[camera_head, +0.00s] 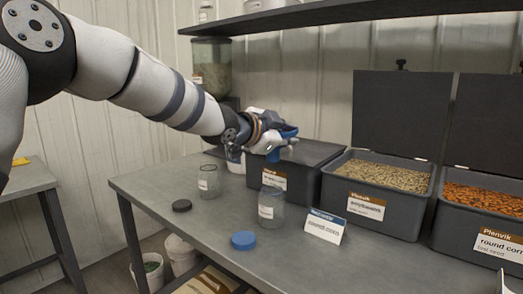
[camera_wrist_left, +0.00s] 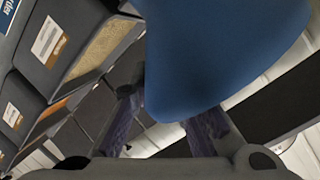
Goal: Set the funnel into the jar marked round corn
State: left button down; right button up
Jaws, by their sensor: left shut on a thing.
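My left gripper (camera_head: 281,142) is shut on the blue funnel (camera_head: 288,131) and holds it in the air above the back of the table. The funnel also fills the upper middle of the left wrist view (camera_wrist_left: 215,55), between my fingers. A clear glass jar (camera_head: 271,210) with a small label, too small to read, stands in front of and below the funnel, apart from it. A card (camera_head: 324,227) reading "round corn" stands just right of this jar. A second glass jar (camera_head: 209,183) stands further left. My right gripper is not in view.
A blue lid (camera_head: 244,240) and a black lid (camera_head: 181,205) lie on the grey table (camera_head: 205,228). A closed dark bin (camera_head: 297,180) stands behind the jars. Open bins of pale seed (camera_head: 380,173) and orange corn (camera_head: 485,200) stand right. A shelf (camera_head: 290,20) hangs above.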

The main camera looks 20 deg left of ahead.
pick_arm(q)
jog(key=shift+r, duration=0.1)
jog(key=shift+w+f, duration=0.15)
jog(key=shift+f, duration=1)
notch_tip(320, 180, down, 7)
jog(key=shift+b, duration=0.45)
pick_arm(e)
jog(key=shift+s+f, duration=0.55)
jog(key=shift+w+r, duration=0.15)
pick_arm(q)
jog(key=shift+f, duration=0.4)
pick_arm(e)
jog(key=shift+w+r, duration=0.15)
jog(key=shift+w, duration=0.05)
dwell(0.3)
pick_arm(q)
jog(key=c, duration=1)
grip_release()
